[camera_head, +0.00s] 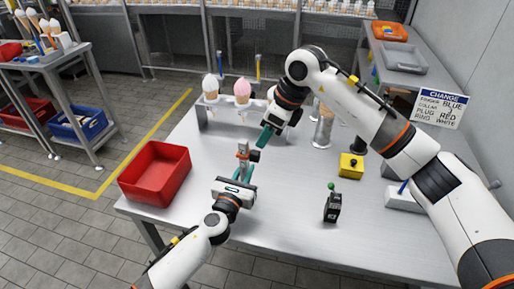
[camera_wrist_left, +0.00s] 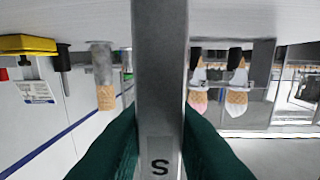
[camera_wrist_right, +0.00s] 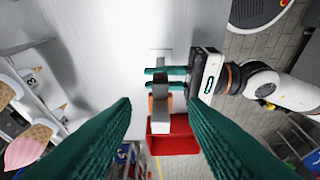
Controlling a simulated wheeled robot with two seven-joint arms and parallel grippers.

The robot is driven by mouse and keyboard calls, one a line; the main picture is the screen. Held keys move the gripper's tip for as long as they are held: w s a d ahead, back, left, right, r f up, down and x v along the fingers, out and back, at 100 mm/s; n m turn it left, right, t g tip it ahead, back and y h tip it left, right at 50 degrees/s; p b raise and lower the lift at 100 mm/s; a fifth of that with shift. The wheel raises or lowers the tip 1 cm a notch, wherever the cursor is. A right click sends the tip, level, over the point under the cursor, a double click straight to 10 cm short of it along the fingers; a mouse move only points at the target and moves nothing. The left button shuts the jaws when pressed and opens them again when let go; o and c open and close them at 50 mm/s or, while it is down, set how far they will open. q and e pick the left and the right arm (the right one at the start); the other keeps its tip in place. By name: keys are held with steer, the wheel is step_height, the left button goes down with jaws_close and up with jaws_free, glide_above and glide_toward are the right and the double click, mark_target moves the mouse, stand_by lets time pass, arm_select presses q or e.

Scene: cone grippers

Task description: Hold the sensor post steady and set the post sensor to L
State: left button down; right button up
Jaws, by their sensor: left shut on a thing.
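The sensor post (camera_head: 243,151), a narrow grey upright, stands on the metal table. A small dark sensor (camera_head: 254,156) with an orange part sits on its side, near the top. My left gripper (camera_head: 243,175), with green fingers, is shut on the post below the sensor. In the left wrist view the post (camera_wrist_left: 160,70) fills the gap between the fingers, and a letter S shows on it. My right gripper (camera_head: 265,137) is behind the post to the right, apart from it. In the right wrist view its fingers (camera_wrist_right: 160,105) are wide apart and empty. No letter L is readable.
A red bin (camera_head: 155,174) stands at the table's left. Ice-cream cones (camera_head: 242,92) stand in a rack behind. A yellow box (camera_head: 351,166), a black switch box with a green knob (camera_head: 332,206) and a sign (camera_head: 441,108) are to the right. The table's front middle is clear.

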mark_target(255, 152)
steer(key=x, duration=0.6)
steer(key=shift+a+f, duration=0.15)
steer(key=shift+c, duration=0.2)
